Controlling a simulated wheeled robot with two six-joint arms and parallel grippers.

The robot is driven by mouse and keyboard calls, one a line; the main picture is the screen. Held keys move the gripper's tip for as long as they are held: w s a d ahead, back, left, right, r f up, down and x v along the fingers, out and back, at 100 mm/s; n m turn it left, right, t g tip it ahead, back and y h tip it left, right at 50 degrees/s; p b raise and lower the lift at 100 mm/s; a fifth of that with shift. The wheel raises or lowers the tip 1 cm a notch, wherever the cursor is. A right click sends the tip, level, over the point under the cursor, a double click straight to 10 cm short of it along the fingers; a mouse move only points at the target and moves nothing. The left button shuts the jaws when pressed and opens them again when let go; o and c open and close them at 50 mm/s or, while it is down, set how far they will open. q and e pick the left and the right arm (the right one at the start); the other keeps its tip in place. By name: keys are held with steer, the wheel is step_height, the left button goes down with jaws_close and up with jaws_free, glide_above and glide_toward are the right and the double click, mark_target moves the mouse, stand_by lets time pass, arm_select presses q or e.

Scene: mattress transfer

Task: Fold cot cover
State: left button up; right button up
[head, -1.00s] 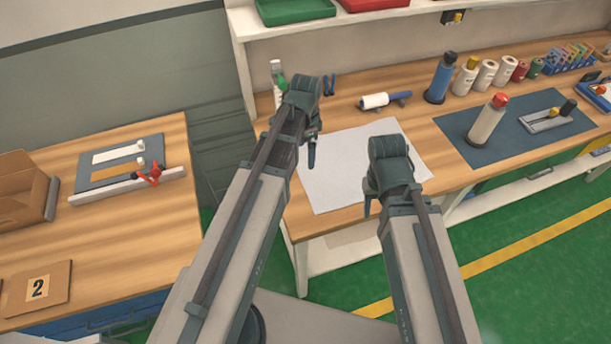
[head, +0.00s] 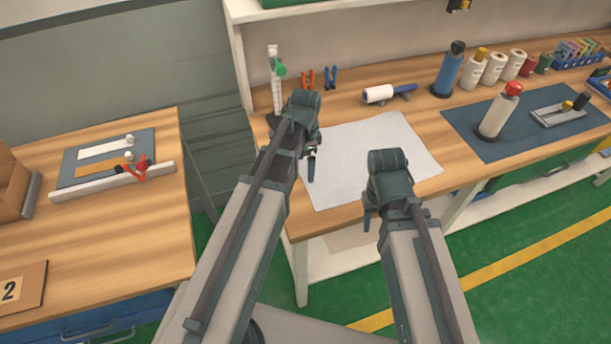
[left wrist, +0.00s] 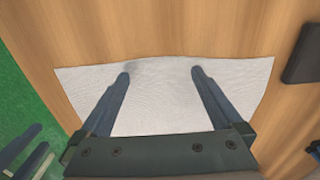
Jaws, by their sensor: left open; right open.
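The cot cover, a pale grey-white sheet (head: 370,150), lies spread flat on the wooden bench near its front edge. It also shows in the left wrist view (left wrist: 165,100), its far edge slightly curved. My left gripper (head: 311,168) is over the sheet's left edge in the head view. In the left wrist view its two fingers (left wrist: 160,73) are apart above the sheet, with nothing between them. My right gripper (head: 368,214) is open near the sheet's front edge; its arm hides part of that area. Contact with the sheet cannot be told.
A dark mat (head: 490,145) with a red-capped bottle (head: 499,112) lies to the right. A second wooden table (head: 110,230) stands left, across a gap.

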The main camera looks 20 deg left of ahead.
arm_select(q)
steer(key=shift+c, duration=0.4)
jaws_close()
stand_by(0.8)
